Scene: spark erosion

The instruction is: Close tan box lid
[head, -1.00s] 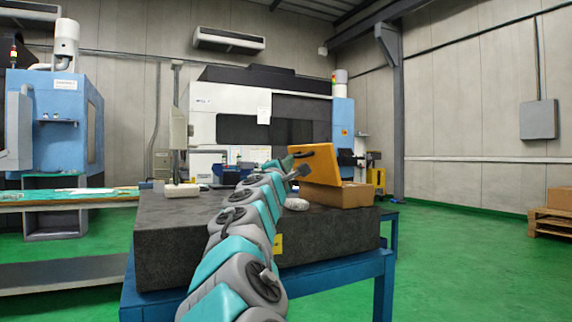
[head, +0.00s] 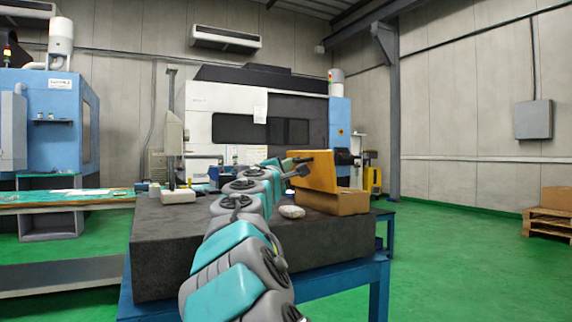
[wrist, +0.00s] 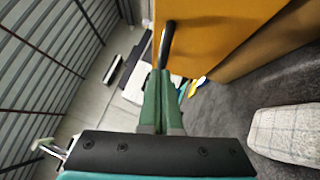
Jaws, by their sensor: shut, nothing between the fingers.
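The tan box (head: 345,203) stands at the right end of the dark stone slab. Its orange-tan lid (head: 322,174) is raised and tilted up from the box. A dark bar-like handle shows at the lid's upper left, and in the wrist view it is the black handle (wrist: 167,42). The lid also fills the upper right of the wrist view (wrist: 225,35). My gripper (wrist: 158,75) is shut and empty, its green fingers close together. The fingertips are at the near end of the handle in the picture; I cannot tell whether they touch it.
A pale rounded object (head: 291,212) lies on the slab (head: 165,240) in front of the box; a pale block (wrist: 287,135) shows at right in the wrist view. A white-based stand (head: 178,196) is on the slab's left. Blue table legs are below.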

